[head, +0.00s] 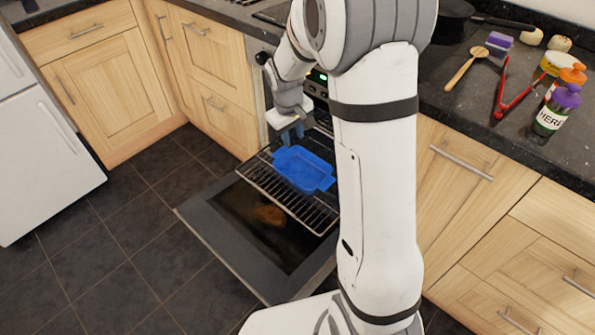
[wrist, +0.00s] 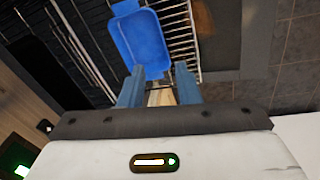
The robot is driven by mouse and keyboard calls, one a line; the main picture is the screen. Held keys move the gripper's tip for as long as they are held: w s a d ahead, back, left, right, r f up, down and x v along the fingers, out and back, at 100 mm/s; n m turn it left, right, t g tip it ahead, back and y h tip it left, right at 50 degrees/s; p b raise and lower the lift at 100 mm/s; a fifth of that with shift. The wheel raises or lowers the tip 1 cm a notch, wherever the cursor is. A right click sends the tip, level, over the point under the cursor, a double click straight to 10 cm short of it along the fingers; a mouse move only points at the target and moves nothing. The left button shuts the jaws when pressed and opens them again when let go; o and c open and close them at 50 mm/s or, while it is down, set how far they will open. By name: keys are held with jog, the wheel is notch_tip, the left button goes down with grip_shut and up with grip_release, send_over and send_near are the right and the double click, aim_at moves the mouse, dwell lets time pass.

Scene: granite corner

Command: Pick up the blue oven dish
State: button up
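The blue oven dish (head: 303,172) sits on a wire oven rack (head: 262,189) that is pulled out over the open oven door. In the wrist view the dish (wrist: 143,42) lies just beyond my fingertips, with its near end close to them. My gripper (head: 292,136) points down over the far left end of the dish. Its two blue fingers stand apart in the wrist view (wrist: 159,80), with nothing held between them. Whether a finger touches the dish I cannot tell.
The open oven door (head: 225,235) hangs low over the dark tiled floor. My arm hides the right part of the oven. The right counter (head: 465,100) holds a wooden spoon (head: 465,69), red tongs (head: 512,90) and bottles (head: 556,110). The floor at left is clear.

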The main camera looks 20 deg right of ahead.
aim_at(288, 177)
jog(key=w+f+b, duration=0.2)
jog(key=f, duration=0.6)
jog(key=w+f+n+b, duration=0.1)
jog(key=w+f+b, duration=0.1)
jog(key=f, duration=0.6)
jog(key=w+a+f+n+b, duration=0.1)
jog(key=w+f+b, duration=0.2)
jog(key=f, duration=0.5)
jog(key=shift+w+f, duration=0.4)
jog(key=shift+w, duration=0.25)
jog(key=f, duration=0.1)
jog(key=d+f+b, duration=0.1)
jog(key=f, duration=0.1)
jog(key=f+b, duration=0.1)
jog(key=f, duration=0.1)
jog(key=shift+w+d, duration=0.15)
jog(key=shift+w, duration=0.15)
jog(key=shift+r, duration=0.1)
grip_shut()
